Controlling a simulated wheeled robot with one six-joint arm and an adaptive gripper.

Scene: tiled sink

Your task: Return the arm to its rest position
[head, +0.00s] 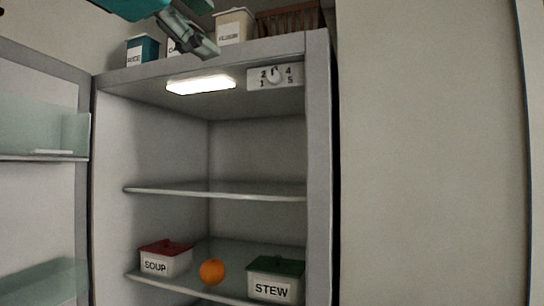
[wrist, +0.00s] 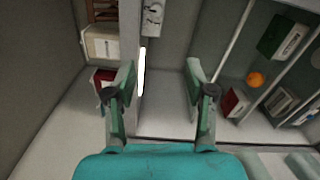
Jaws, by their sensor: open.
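My gripper (head: 198,42) hangs from the top of the head view, in front of the top edge of an open fridge. In the wrist view my gripper (wrist: 160,76) has its two fingers spread apart with nothing between them. My teal arm comes in from the upper left of the head view and is mostly cut off by the frame. Part of a box on the fridge top is hidden behind the gripper.
The open fridge (head: 318,150) holds a red-lidded SOUP box (head: 165,260), an orange (head: 212,271) and a green-lidded STEW box (head: 275,280) on a lower shelf. A RICE box (head: 142,52), other boxes and a brown basket (head: 290,20) stand on top. The door (head: 42,180) is open at left.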

